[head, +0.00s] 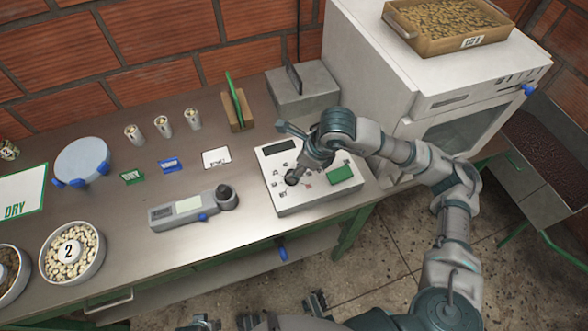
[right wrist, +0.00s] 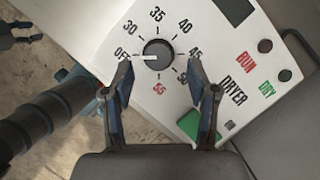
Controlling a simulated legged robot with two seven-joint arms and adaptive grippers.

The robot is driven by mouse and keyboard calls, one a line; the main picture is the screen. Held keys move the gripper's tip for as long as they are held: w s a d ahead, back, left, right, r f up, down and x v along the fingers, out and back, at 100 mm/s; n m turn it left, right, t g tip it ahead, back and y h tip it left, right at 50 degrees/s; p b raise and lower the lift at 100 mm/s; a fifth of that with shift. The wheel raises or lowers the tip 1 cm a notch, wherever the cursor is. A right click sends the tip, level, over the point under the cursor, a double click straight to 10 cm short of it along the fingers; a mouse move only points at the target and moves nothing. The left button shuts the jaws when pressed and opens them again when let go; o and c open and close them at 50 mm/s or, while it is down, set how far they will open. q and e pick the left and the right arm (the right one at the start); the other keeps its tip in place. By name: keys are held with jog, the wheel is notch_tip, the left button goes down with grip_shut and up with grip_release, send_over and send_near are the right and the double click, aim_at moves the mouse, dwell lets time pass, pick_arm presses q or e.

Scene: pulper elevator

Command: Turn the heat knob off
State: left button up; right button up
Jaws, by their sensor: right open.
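The heat knob (right wrist: 158,50) is a round dark dial on the white dryer panel (right wrist: 205,28). Its white pointer mark faces left, towards the OFF label (right wrist: 123,55). Numbers ring the rest of the dial. My right gripper (right wrist: 160,72) is open, with one fingertip on each side just below the knob in the right wrist view; nothing is between the fingers. In the head view the right gripper (head: 298,172) hangs over the panel (head: 318,204) and partly hides the dial. Dark finger-like parts of mine (head: 316,302) show at the bottom edge; their opening is unclear.
A green button (head: 340,174) sits on the panel's right side. The white oven (head: 375,75) with a tray (head: 450,42) on top stands behind right. A grey handheld meter (head: 185,209) lies to the left on the metal table (head: 120,235). Open floor lies in front.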

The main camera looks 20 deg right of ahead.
jog(key=v, duration=0.8)
jog(key=shift+d, duration=0.15)
jog(key=shift+r, duration=0.1)
